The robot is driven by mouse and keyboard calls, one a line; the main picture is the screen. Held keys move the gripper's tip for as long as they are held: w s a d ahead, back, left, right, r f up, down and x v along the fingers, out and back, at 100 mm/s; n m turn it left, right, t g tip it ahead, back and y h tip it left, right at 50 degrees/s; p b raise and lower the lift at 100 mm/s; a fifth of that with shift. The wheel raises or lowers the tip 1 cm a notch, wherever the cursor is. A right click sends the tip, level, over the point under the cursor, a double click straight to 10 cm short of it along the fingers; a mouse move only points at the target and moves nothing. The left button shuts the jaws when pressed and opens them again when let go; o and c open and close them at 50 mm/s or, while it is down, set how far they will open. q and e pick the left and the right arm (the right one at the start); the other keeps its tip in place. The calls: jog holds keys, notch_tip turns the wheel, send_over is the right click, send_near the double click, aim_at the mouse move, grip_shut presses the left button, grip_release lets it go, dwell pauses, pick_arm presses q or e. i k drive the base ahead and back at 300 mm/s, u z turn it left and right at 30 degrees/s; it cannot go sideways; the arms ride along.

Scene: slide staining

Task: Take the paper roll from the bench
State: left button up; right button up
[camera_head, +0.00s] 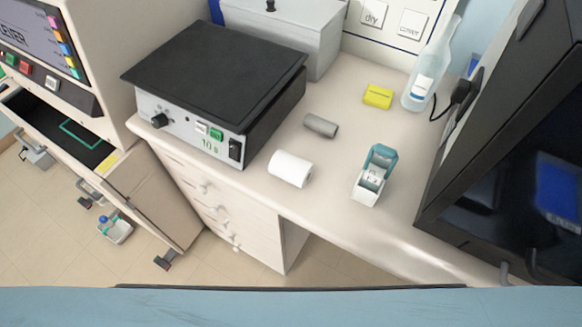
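The white paper roll (290,168) lies on its side on the pale bench (325,205), near the front edge and right of the black-topped device. Nothing touches or covers it. Neither of my grippers shows in the head view.
A black-topped device (215,75) with a knob and buttons stands left of the roll. A small grey cylinder (320,125) lies behind the roll. A teal-lidded box (371,175) stands to its right. A yellow pack (378,96) and a clear bottle (425,85) are farther back. A dark cabinet (500,150) bounds the right.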

aim_at(286, 166)
jog(key=z, duration=2.45)
jog(key=k, duration=0.95)
jog(key=u, duration=2)
